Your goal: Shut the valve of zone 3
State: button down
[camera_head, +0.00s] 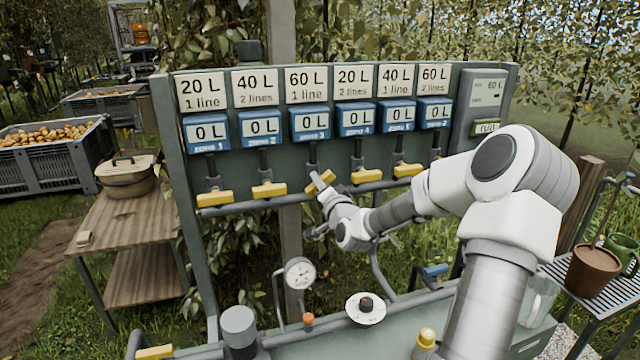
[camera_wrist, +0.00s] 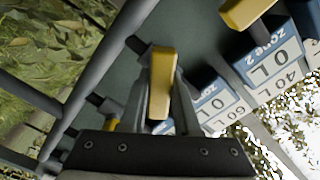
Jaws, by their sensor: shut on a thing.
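The zone 3 valve has a yellow handle (camera_head: 322,180) on the pipe below the blue zone 3 meter (camera_head: 310,122), which reads 0 L. In the head view this handle sits at a slant, while its neighbours lie nearly level. My gripper (camera_head: 320,190) reaches it from below right. In the wrist view the yellow handle (camera_wrist: 161,75) stands between the two fingers of my gripper (camera_wrist: 162,100), which is shut on it. The fingers hide part of the handle in the head view.
Close on either side are the zone 2 handle (camera_head: 269,189) and the zone 4 handle (camera_head: 366,176). The zone 1 handle (camera_head: 214,198) is farther left. A pressure gauge (camera_head: 300,273) stands below the panel. My arm covers the area under zone 6.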

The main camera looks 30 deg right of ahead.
jog(key=shift+m, duration=0.3)
jog(key=m, duration=0.3)
jog(key=shift+m, duration=1.9)
jog(key=c, duration=0.6)
grip_release()
jog(key=shift+c, duration=0.2)
jog(key=shift+s, duration=0.1)
jog(key=v, duration=1.7)
jog(key=shift+s, duration=0.2)
